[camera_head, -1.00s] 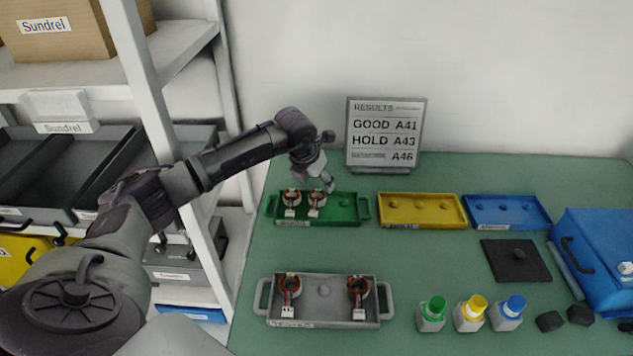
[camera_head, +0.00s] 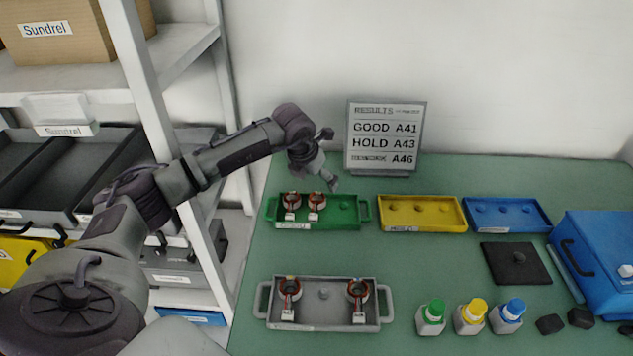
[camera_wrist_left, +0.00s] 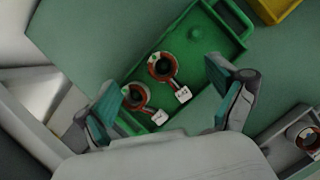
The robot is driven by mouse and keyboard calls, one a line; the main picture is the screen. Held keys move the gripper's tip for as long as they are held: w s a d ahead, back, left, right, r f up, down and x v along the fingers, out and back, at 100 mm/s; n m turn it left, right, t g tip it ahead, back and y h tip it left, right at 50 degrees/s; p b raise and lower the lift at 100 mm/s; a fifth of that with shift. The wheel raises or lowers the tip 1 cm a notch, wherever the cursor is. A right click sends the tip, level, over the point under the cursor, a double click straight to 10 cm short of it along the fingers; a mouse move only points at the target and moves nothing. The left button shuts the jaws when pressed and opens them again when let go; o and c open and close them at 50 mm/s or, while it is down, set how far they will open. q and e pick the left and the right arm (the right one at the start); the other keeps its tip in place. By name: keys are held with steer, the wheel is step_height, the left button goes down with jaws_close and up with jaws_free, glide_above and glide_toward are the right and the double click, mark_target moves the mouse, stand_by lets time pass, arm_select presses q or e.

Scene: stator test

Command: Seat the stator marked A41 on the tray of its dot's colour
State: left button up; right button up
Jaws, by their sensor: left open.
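Two copper-wound stators with white tags, a left one (camera_head: 291,202) and a right one (camera_head: 316,203), sit side by side in the green tray (camera_head: 343,222), whose right end is empty. They also show in the left wrist view, one near the middle (camera_wrist_left: 162,67) and one lower left (camera_wrist_left: 135,97). Their tags are too small to read surely. My left gripper (camera_head: 332,183) is open and empty above the green tray's back edge. The grey tray (camera_head: 324,318) holds two more stators, left (camera_head: 289,290) and right (camera_head: 358,290), with an empty peg between. My right gripper is out of view.
A yellow tray (camera_head: 422,222) and a blue tray (camera_head: 507,222) stand empty to the right. A results board (camera_head: 385,137) reads GOOD A41, HOLD A43 and A46. Several bottles, a black pad (camera_head: 515,263) and a blue case (camera_head: 600,260) occupy the right side. A shelf stands left.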

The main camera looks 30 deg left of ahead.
arm_select(q)
steer(key=v, duration=1)
steer(key=shift+s+r, duration=0.2)
steer(key=shift+r, duration=0.05)
steer(key=shift+f, duration=0.1)
